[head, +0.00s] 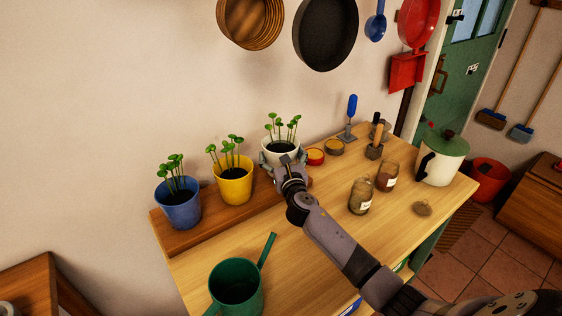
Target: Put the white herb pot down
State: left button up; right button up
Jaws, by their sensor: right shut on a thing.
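The white herb pot (282,146), with green seedlings in dark soil, is upright at the right end of the wooden board (213,228) on the table. My right gripper (290,164) is shut on the pot from the front. The gripper hides part of the pot's front and base, so I cannot tell if the pot touches the board. A yellow pot (233,186) and a blue pot (180,209), both with seedlings, stand on the board to its left. My left gripper is not in view.
A green watering can (237,286) stands at the table's front left. Small red (315,156) and yellow tins sit close right of the white pot. Glass jars (361,195), hand tools and a cream lidded canister (440,162) are further right. Pans hang above.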

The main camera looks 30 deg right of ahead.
jog(key=shift+w+f, duration=0.1)
jog(key=shift+f, duration=0.4)
jog(key=shift+f, duration=0.15)
jog(key=o, duration=1.8)
jog(key=shift+f, duration=0.1)
jog(key=shift+r, duration=0.25)
jog(key=v, duration=1.2)
jog(key=shift+a+f, duration=0.1)
